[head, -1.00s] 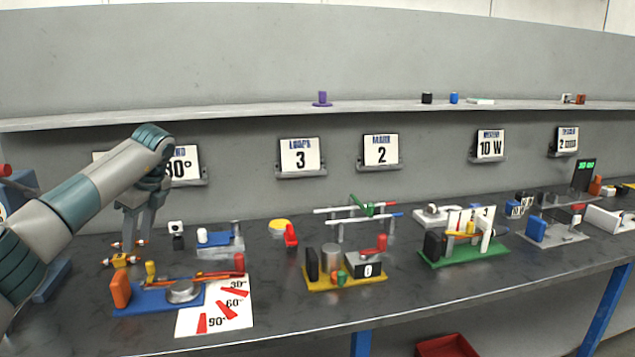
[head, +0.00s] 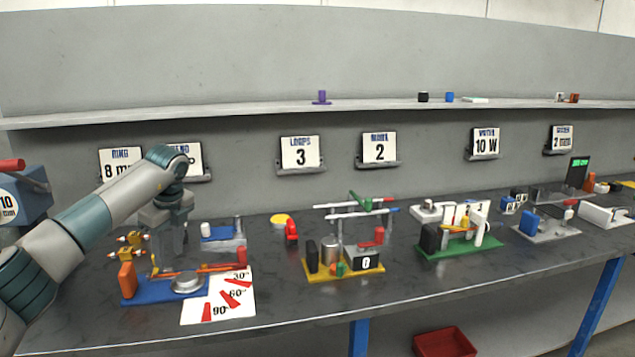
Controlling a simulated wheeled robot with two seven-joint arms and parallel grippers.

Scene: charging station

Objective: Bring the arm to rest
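My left arm comes in from the left edge, bent at the elbow. Its grey gripper (head: 172,240) hangs with the fingers pointing down over the left part of the bench, behind the blue bending fixture (head: 150,291). The fingers look apart, with nothing visible between them. My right arm and gripper are not in view.
The grey bench (head: 300,320) carries the blue fixture with its angle card (head: 240,303), a yellow-based fixture (head: 345,272) and a green-based fixture (head: 460,248). A small brass-coloured fitting (head: 131,250) stands close left of the gripper. A shelf (head: 250,112) runs above.

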